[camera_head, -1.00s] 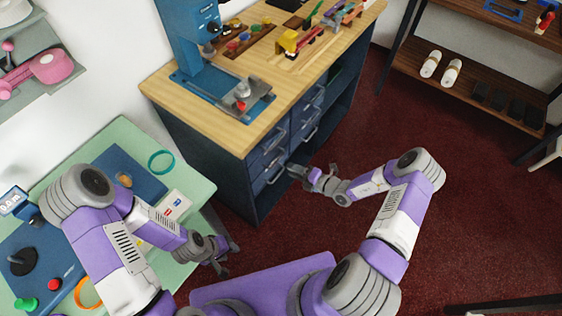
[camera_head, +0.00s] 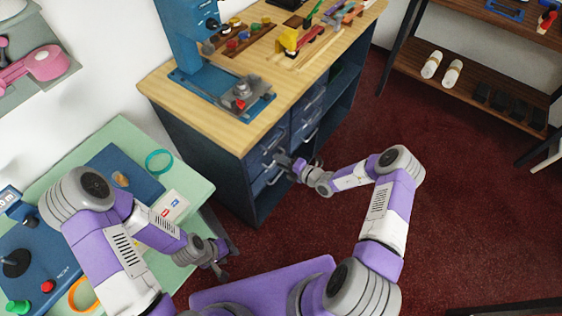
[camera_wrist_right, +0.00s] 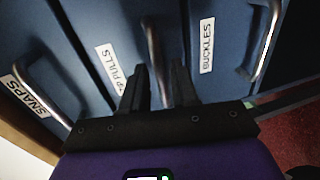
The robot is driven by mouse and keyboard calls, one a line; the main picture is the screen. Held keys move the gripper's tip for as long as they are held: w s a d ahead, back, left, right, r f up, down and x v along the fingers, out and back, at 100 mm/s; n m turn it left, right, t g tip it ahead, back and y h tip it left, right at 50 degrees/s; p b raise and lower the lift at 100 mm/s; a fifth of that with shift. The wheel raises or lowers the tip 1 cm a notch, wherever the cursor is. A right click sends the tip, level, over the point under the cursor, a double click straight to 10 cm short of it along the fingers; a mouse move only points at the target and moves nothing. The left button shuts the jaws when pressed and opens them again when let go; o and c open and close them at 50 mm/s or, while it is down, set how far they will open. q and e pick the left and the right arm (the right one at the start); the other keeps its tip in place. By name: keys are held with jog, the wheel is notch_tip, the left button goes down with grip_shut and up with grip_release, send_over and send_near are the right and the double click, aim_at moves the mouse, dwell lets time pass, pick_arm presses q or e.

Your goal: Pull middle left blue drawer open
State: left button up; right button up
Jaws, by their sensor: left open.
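The blue drawer cabinet (camera_head: 210,155) stands under a wooden top, with metal-handled drawers on its front. In the right wrist view, the drawer labelled "... PULLS" (camera_wrist_right: 87,35) is in the middle; its label is partly hidden. Its bar handle (camera_wrist_right: 152,45) lies between the two dark fingers of my right gripper (camera_wrist_right: 160,72). The fingers stand apart with gaps beside the bar; I cannot tell if they touch it. This drawer looks shut. In the head view, my right gripper (camera_head: 284,162) is at the left drawer column. My left gripper (camera_head: 224,266) is open and empty beside the green table.
The SNAPS drawer handle (camera_wrist_right: 48,92) and BUCKLES drawer handle (camera_wrist_right: 266,42) flank the middle one. The green table (camera_head: 195,192) stands at left. Dark red floor (camera_head: 460,200) is clear at right, before a shelf unit (camera_head: 480,75).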

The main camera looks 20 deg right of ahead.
grip_shut()
dwell(1.2)
